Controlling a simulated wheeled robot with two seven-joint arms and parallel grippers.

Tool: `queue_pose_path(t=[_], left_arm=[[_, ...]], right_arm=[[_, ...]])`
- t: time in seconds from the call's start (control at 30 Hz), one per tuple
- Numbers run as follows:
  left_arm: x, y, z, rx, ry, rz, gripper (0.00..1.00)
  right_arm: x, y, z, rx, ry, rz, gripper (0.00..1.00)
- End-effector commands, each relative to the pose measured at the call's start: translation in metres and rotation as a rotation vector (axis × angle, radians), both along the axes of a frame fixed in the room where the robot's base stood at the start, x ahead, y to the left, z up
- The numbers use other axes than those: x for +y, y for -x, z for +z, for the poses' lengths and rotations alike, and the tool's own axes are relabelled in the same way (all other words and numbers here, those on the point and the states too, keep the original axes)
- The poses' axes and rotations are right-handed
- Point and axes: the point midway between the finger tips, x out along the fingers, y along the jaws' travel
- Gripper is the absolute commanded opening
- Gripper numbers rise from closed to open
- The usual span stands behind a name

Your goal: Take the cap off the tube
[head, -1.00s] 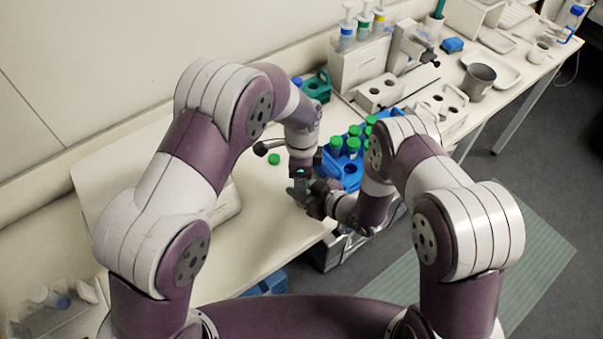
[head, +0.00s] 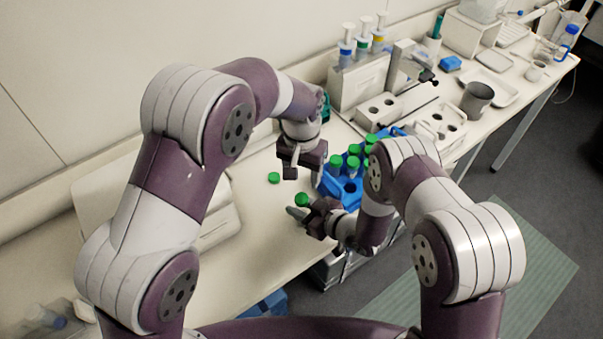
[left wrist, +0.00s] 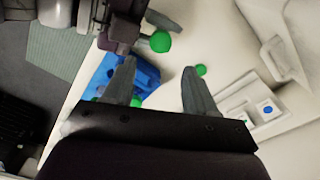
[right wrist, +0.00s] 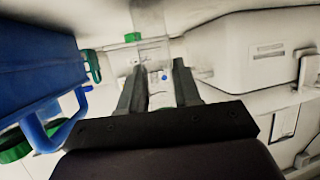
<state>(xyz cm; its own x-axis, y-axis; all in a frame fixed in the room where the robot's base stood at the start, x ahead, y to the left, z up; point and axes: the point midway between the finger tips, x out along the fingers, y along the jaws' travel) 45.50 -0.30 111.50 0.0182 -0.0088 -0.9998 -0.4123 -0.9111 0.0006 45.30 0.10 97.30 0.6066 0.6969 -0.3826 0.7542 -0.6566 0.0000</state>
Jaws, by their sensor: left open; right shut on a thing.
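My right gripper (head: 302,212) is shut on a tube whose green cap (head: 302,199) shows at the fingertips. That cap also shows beside the right fingers in the left wrist view (left wrist: 160,41). The tube's body is mostly hidden; a clear part shows faintly between the fingers in the right wrist view (right wrist: 155,88). My left gripper (head: 301,174) is open and empty, above and just behind the capped tube. Its spread fingers show in the left wrist view (left wrist: 157,72), with the cap beyond them and apart from them.
A loose green cap (head: 274,178) lies on the bench left of the left gripper. A blue rack (head: 331,188) with several green-capped tubes stands close on the right. A grey cup (head: 476,98) and pipette stand (head: 357,80) are farther back.

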Motion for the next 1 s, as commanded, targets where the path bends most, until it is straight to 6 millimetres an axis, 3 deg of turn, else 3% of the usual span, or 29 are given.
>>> queue_pose_path(t=[0.1,0.3,0.7,1.0], left_arm=[[0.001,0.002,0.002,0.011,0.0,0.326,0.56],[0.002,0.004,0.0,0.02,-0.003,0.629,0.56],[0.002,0.004,-0.065,0.021,-0.003,0.662,0.56],[0.002,0.004,-0.079,0.019,-0.002,0.661,0.56]], right_arm=[[0.0,0.0,0.0,0.0,0.0,0.0,0.0],[0.0,0.0,0.0,0.0,0.0,0.0,0.0],[0.0,0.0,0.0,0.0,0.0,0.0,0.0],[0.0,0.0,0.0,0.0,0.0,0.0,0.0]])
